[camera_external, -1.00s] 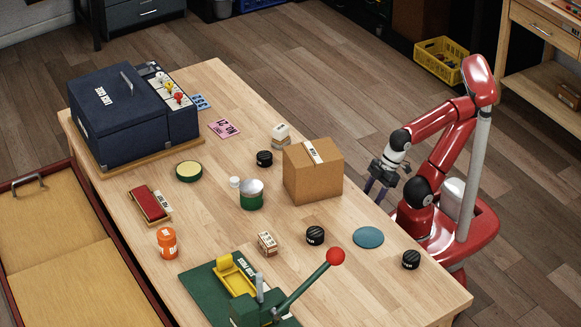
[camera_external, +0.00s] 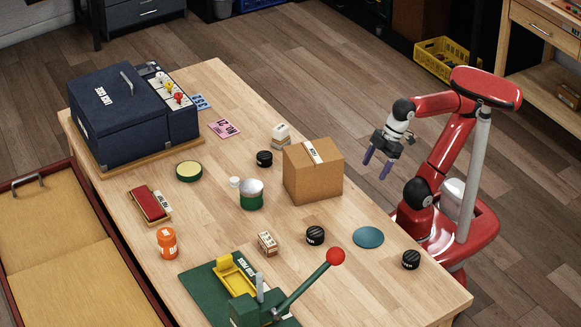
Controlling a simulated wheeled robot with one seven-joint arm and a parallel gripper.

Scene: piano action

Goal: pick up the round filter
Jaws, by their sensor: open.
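Several short black round pieces with white lettering, too small to read, stand on the wooden table (camera_external: 320,280). One (camera_external: 315,235) is right of centre, one (camera_external: 411,260) is near the right corner, and one (camera_external: 264,158) is left of the cardboard box. A flat blue disc (camera_external: 368,237) lies between the first two. I cannot tell for sure which of these is the round filter. My gripper (camera_external: 377,165) is open and empty, raised beyond the table's far right edge, behind the box. It points down and touches nothing.
The cardboard box (camera_external: 312,178) stands between my gripper and the table's middle. A green press (camera_external: 245,295) with a red-knobbed lever (camera_external: 336,256) stands at the front. A green tin (camera_external: 251,197) and a dark blue case (camera_external: 118,118) are farther left. The right corner is mostly clear.

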